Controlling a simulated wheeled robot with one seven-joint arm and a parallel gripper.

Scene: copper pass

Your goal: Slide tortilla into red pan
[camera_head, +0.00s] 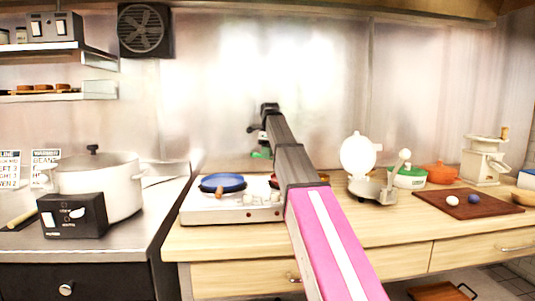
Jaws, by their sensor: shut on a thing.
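My arm reaches from the bottom of the view to the back of the cooker. My gripper (261,146) is at its far end, small and partly hidden, pointing down above the back of the cooker. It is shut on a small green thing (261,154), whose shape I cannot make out. The red pan (274,181) is mostly hidden behind my arm; only a bit of red shows on the right side of the cooker. I cannot make out a tortilla.
The white cooker (200,215) bears a blue pan (222,183) on its left. An open white press (371,188), a green-and-white pot (408,177), an orange pot (441,173) and a brown board (470,208) stand right. A large pot (98,187) stands left. The front right counter is clear.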

